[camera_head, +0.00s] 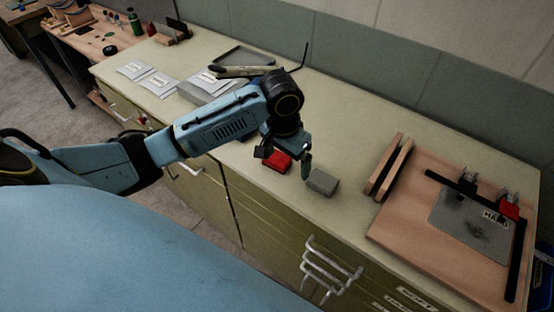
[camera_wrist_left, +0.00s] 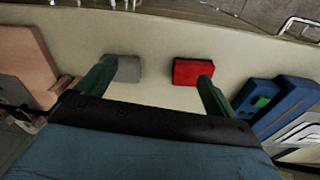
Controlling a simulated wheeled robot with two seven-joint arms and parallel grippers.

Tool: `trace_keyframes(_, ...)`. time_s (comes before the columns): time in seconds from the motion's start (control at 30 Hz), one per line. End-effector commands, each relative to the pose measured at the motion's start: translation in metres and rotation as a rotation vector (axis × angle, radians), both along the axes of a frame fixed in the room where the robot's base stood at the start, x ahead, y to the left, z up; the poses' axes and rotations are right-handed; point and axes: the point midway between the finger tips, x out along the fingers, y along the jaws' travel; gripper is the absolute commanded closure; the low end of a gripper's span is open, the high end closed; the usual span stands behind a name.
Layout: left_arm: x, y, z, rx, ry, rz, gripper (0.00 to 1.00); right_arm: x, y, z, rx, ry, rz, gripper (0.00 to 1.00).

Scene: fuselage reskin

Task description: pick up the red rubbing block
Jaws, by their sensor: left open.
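The red rubbing block (camera_head: 276,162) lies on the pale green counter (camera_head: 350,225), partly under my left gripper (camera_head: 284,162). In the left wrist view the red block (camera_wrist_left: 192,71) is just beyond the right finger and overlaps its tip in the picture. A grey block (camera_head: 322,182) lies to the right of the red one; in the left wrist view this grey block (camera_wrist_left: 124,68) is by the left finger. My left gripper (camera_wrist_left: 157,72) is open, with its green fingers spread and nothing between them. Whether a finger touches either block I cannot tell. My right gripper is not in view.
A wooden board (camera_head: 420,222) with a grey plate (camera_head: 470,222) and clamps stands at the right. A dark tray (camera_head: 243,58) and white packets (camera_head: 159,82) lie toward the back left. Blue items (camera_wrist_left: 275,105) show at the wrist view's right. Wire handles (camera_head: 328,268) stick out from the counter front.

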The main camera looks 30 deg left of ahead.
Motion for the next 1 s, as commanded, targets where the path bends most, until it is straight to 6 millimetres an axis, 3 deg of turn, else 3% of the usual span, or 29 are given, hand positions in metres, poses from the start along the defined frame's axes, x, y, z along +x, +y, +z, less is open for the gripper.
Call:
trace_keyframes(0.1, 0.026, 0.032, 0.027, 0.039, 0.027, 0.088, 0.06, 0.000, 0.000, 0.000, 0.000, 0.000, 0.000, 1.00)
trace_keyframes(0.33, 0.042, 0.060, 0.051, 0.057, 0.065, 0.185, 0.06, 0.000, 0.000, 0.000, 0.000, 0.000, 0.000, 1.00)
trace_keyframes(0.47, 0.042, 0.062, 0.036, 0.058, 0.071, 0.194, 0.06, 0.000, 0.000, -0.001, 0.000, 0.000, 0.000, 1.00)
trace_keyframes(0.7, 0.042, 0.062, -0.010, 0.059, 0.070, 0.192, 0.06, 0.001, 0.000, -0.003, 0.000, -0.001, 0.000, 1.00)
trace_keyframes(1.0, 0.040, 0.060, -0.035, 0.058, 0.068, 0.190, 0.06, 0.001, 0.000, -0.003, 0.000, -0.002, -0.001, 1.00)
